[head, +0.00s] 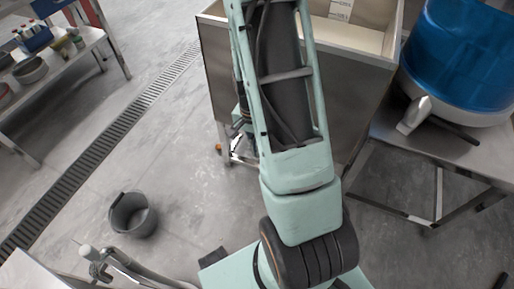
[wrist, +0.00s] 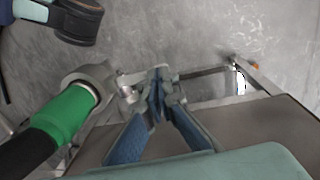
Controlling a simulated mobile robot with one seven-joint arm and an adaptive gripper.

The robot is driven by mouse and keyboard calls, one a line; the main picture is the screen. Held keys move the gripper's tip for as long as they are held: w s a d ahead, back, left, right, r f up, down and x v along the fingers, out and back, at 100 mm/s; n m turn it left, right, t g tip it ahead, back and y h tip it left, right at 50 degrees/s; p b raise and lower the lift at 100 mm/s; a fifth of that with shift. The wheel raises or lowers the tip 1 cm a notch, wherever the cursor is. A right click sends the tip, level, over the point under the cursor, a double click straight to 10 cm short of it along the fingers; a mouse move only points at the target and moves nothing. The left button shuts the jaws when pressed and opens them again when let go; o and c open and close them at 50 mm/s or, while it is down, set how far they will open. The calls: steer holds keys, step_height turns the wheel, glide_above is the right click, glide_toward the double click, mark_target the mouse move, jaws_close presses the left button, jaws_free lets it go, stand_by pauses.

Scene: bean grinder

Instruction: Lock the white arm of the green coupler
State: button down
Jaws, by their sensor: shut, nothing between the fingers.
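In the wrist view the green coupler (wrist: 68,112) lies at the left, a bright green sleeve with a grey metal head and a black hose running to the lower left. A pale lever, which looks like the white arm (wrist: 132,78), reaches from the metal head toward my gripper. My gripper (wrist: 160,82) is shut with nothing between its blue-padded fingers. Its fingertips are just right of the pale lever's end; I cannot tell whether they touch it. In the head view my arm hides the coupler.
An open-topped metal bin (head: 290,70) stands behind my arm. A blue drum (head: 462,50) sits on a metal stand at the right. A dark bucket (head: 133,215) stands on the floor at the lower left. A side table (head: 75,55) is at the upper left. Floor between is clear.

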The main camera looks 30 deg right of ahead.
mark_target(254, 158)
steer(key=shift+w+a+f+g+h, duration=0.1)
steer(key=shift+f+g+h, duration=0.1)
steer(key=shift+g+h, duration=0.1)
steer(key=shift+w+a+f+g+h+p, duration=0.1)
steer(key=shift+w+f+g+h+p, duration=0.05)
steer(key=shift+f+g+h+p, duration=0.3)
steer(key=shift+w+f+g+h, duration=0.1)
steer(key=shift+f+g+h, duration=0.5)
steer(key=shift+g, duration=0.25)
step_height(254, 158, down, 3)
steer(key=g+h+b, duration=0.2)
steer(key=shift+g, duration=0.4)
steer(key=shift+s+d+f+g+h+b, duration=0.3)
steer(key=shift+f+g+b, duration=0.2)
steer(key=shift+b, duration=0.2)
steer(key=shift+s+d+f+g+h+b, duration=0.15)
steer(key=shift+s+f+g+h+b, duration=0.25)
steer(key=shift+f+b, duration=0.3)
steer(key=shift+s+d+f+g+h+b, duration=0.3)
steer(key=shift+f+g+h+b, duration=0.15)
steer(key=shift+b, duration=0.3)
steer(key=shift+s+f, duration=0.1)
steer(key=shift+f, duration=0.05)
